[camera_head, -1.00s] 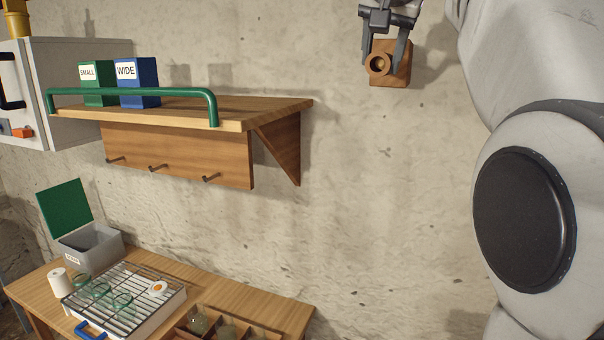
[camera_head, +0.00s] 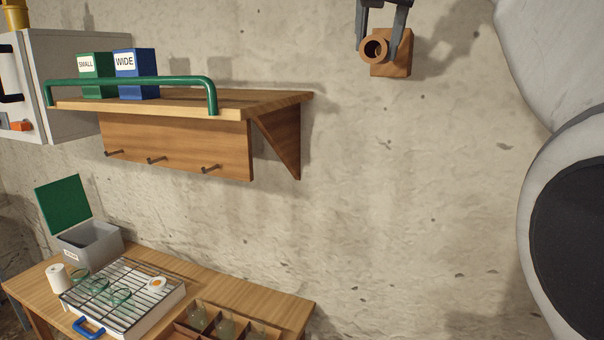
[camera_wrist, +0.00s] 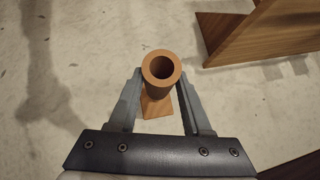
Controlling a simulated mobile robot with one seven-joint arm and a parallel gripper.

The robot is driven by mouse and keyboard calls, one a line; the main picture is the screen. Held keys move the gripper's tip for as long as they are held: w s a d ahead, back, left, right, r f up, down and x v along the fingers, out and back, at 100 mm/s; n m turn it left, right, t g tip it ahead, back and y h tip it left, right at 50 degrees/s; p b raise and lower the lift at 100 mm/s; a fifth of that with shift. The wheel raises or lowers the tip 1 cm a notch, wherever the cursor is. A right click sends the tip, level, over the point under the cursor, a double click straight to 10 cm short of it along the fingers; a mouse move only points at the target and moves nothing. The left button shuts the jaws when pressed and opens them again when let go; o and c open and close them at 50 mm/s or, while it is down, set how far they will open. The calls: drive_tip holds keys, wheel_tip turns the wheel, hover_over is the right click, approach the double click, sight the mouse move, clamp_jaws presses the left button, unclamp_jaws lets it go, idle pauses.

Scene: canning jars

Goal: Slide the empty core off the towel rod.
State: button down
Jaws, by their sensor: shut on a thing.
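The empty core (camera_head: 374,51) is a short brown tube with its open end facing out from the wall. It also shows in the wrist view (camera_wrist: 150,66). A wooden wall block (camera_head: 397,66) is behind it. The towel rod cannot be made out, and I cannot tell whether any of it is inside the core. My gripper (camera_head: 379,42) reaches down from the top edge, one finger on each side of the core, shut on it. In the wrist view my gripper (camera_wrist: 160,75) has its fingertips at the tube's sides, with the wooden block (camera_wrist: 156,107) behind.
A wooden shelf (camera_head: 270,101) with a green rail (camera_head: 130,84) and hooks hangs to the left. Below it stands a bench (camera_head: 220,286) with a rack, glass jars and a grey box (camera_head: 88,245). The wall between shelf and block is bare.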

drive_tip(key=shift+s+a+b, duration=0.2)
drive_tip(key=shift+s+a, duration=0.05)
drive_tip(key=shift+s, duration=0.4)
drive_tip(key=shift+s+a+b, duration=0.2)
drive_tip(key=shift+s+a, duration=0.05)
drive_tip(key=shift+s, duration=0.35)
drive_tip(key=shift+r, duration=0.1)
wheel_tip(320, 180, up, 8)
drive_tip(key=p, duration=0.7)
drive_tip(key=shift+f, duration=0.2)
